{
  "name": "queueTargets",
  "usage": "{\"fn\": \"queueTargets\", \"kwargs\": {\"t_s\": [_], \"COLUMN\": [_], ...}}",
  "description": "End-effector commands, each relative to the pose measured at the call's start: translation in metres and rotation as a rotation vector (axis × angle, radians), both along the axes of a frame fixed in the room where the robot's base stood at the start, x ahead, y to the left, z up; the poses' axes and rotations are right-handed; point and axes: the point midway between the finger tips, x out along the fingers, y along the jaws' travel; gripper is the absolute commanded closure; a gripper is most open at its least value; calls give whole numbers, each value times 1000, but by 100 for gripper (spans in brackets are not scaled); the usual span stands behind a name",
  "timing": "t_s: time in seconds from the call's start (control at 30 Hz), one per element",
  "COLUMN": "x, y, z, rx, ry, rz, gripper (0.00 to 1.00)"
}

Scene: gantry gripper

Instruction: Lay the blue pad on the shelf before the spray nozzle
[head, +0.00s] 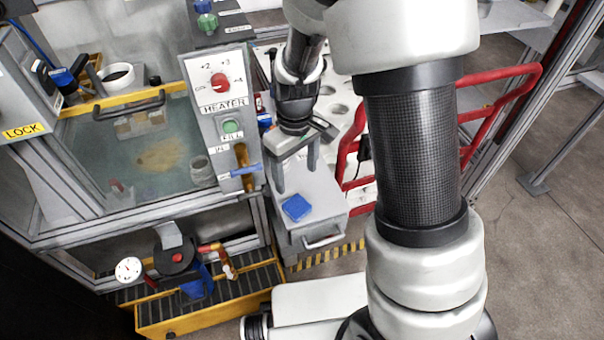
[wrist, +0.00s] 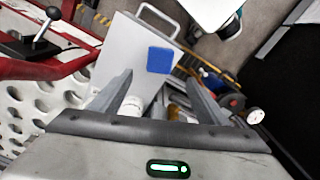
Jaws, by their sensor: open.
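The blue pad (head: 296,207) lies flat on the grey top of a small drawer cabinet (head: 322,200). It also shows in the wrist view (wrist: 160,60), just beyond the fingertips. My gripper (head: 296,180) points down over the cabinet top, open and empty, with the pad apart from its fingers. The fingers also show in the wrist view (wrist: 158,80). A copper-coloured fitting (head: 224,262), which looks like the spray nozzle, stands at lower left beside a blue part. Below it is a dark slatted shelf with a yellow front (head: 215,312).
A heater panel (head: 220,90) and a glass-fronted tank (head: 140,150) stand left of my gripper. A pressure gauge (head: 129,270) and a red-topped valve (head: 174,258) stand on the slatted shelf. A red-railed cart (head: 480,120) is at right. Open floor lies further right.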

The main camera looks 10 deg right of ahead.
Motion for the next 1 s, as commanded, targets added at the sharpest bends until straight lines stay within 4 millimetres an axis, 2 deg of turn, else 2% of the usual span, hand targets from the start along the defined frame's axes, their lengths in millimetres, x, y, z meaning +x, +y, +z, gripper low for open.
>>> {"fn": "queueTargets", "kwargs": {"t_s": [0.17, 0.27, 0.4, 0.6, 0.8, 1.0], "x": [-4, -14, -39, -85, -130, -153], "y": [-7, -15, -30, -52, -70, -77], "z": [42, 83, 138, 198, 230, 240], "rx": [28, 56, 92, 125, 139, 141], "ry": [-50, -104, -184, -308, -417, -470], "rz": [-59, -126, -230, -375, -501, -566], "gripper": [31, 31, 31, 31, 31, 31]}}
